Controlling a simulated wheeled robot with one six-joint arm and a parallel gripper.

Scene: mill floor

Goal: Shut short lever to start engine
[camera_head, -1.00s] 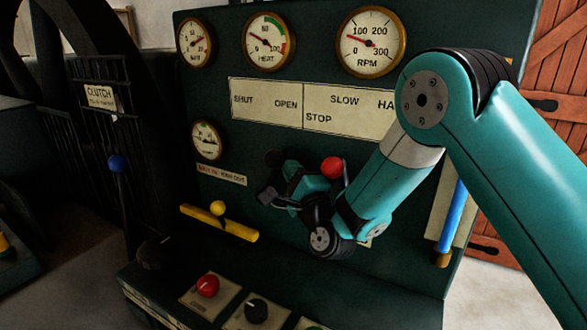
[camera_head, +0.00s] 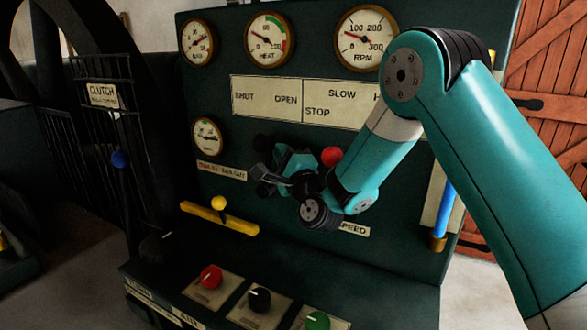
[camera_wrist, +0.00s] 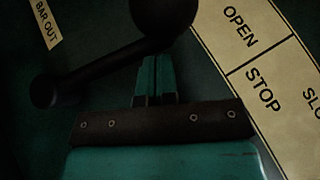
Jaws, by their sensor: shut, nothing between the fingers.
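A short black lever with a ball knob (camera_wrist: 163,12) fills the upper left of the wrist view; its bar (camera_wrist: 95,66) slopes down left to a rounded end. In the head view its dark knob (camera_head: 262,142) shows faintly below the SHUT/OPEN plate (camera_head: 266,98). My gripper (camera_head: 262,180) is shut and empty in front of the panel. In the wrist view the closed fingertips (camera_wrist: 155,62) are right at the bar, just below the knob. I cannot tell whether they touch it.
A red-knobbed lever (camera_head: 332,157) stands close right of my gripper. Red (camera_head: 210,277), black (camera_head: 259,299) and green (camera_head: 317,321) knobs sit on the lower ledge.

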